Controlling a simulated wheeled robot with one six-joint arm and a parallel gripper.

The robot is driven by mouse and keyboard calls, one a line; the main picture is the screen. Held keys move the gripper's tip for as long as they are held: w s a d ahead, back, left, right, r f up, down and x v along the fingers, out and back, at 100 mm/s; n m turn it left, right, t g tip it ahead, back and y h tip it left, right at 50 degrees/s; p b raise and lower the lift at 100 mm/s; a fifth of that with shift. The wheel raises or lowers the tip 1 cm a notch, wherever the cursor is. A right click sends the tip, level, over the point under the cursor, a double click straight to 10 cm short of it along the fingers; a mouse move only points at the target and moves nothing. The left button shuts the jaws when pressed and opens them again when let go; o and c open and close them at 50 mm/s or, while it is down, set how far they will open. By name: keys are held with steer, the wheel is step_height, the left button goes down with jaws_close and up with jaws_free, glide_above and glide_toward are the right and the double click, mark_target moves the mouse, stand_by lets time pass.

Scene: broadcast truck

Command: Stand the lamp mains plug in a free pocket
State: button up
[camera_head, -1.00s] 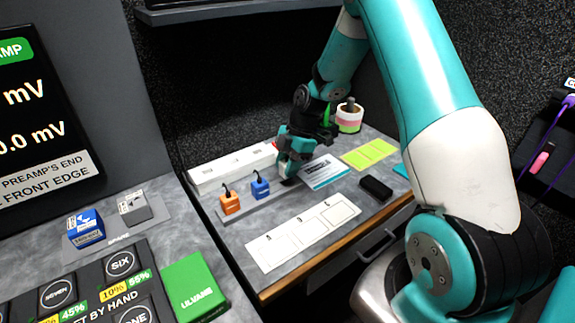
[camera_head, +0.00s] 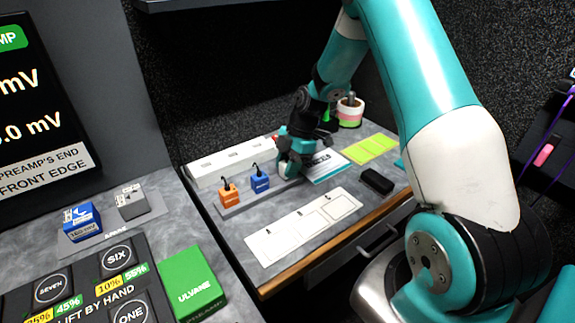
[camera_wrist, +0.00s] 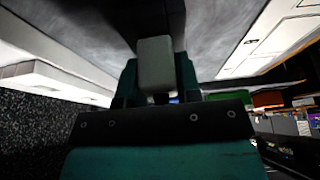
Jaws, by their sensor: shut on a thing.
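My gripper (camera_head: 292,172) is over the right end of a low grey rack (camera_head: 232,206) in the head view. In the wrist view, a pale grey block-like piece (camera_wrist: 155,65) sits between its fingers, and the gripper is shut on it. I take this piece for the lamp mains plug, though no label on it can be read. An orange plug (camera_head: 228,197) and a blue plug (camera_head: 260,182) stand upright on the rack, left of my gripper, with short dark cords on top. My gripper hides the rack's right end, so I cannot tell whether the held piece touches it.
A white power strip (camera_head: 225,163) lies behind the rack. A white card with three outlined boxes (camera_head: 303,228) lies in front, and a black block (camera_head: 377,181) to the right. A blue-white card (camera_head: 325,166), yellow-green notes (camera_head: 370,149) and a striped pot (camera_head: 350,112) are beyond.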

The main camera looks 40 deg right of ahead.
steer(key=o, duration=1)
steer(key=v, duration=1.7)
steer(key=shift+d, duration=0.15)
steer(key=shift+r, duration=0.1)
